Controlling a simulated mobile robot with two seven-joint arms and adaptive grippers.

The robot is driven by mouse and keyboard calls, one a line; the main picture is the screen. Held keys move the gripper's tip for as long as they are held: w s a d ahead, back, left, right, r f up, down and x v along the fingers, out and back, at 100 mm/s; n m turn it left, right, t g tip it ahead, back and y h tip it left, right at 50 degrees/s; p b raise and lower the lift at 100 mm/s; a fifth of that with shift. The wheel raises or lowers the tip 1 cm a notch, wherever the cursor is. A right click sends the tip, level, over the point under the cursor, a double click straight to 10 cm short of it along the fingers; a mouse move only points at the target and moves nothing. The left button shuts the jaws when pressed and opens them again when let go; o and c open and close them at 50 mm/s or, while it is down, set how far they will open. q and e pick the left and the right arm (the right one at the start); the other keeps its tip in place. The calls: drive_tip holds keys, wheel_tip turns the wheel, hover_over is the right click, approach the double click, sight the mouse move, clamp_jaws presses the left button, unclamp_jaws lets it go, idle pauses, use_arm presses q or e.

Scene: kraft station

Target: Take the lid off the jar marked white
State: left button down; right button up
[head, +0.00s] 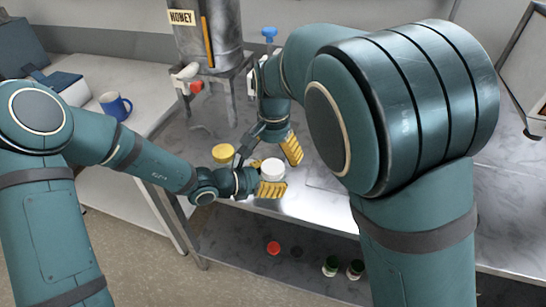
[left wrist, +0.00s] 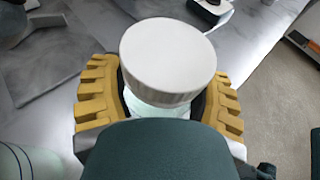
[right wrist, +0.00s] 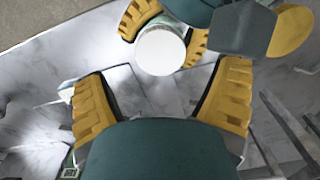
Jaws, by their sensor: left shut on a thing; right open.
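A jar with a white lid (head: 272,167) is at the front edge of the metal table. My left gripper (head: 260,186) is shut around its body, below the lid. In the left wrist view the round lid (left wrist: 168,55) sits on the pale, clear jar body (left wrist: 160,112) between the yellow fingers. My right gripper (head: 268,150) is open and empty, just behind and above the jar. In the right wrist view the lid (right wrist: 161,52) shows beyond the open right fingertips (right wrist: 162,82), apart from them. No marking on the jar is readable.
A yellow-lidded jar (head: 222,152) stands close to the left of the white one. A metal honey tank (head: 208,40) with a red-handled tap stands behind. A blue mug (head: 116,105) is on the left table. Red and dark lidded items are on the lower shelf (head: 235,245).

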sight(273, 167)
drive_tip(key=shift+s+d+f+m+g, duration=0.1)
drive_tip(key=shift+d+f+m+g, duration=0.1)
drive_tip(key=shift+d+m+g, duration=0.15)
drive_tip(key=shift+d+r+m, duration=0.1)
drive_tip(key=shift+r+m, duration=0.2)
drive_tip(key=shift+m, duration=0.25)
drive_tip(key=shift+a+r+m, duration=0.25)
drive_tip(key=shift+r, duration=0.55)
drive_tip(key=shift+a+r+m, duration=0.2)
drive_tip(key=shift+r+m, duration=0.05)
drive_tip(key=shift+r, duration=0.5)
drive_tip(key=shift+f, duration=3.9)
drive_tip(key=c, duration=1.3)
drive_tip(key=n, duration=0.2)
drive_tip(key=shift+n, duration=0.4)
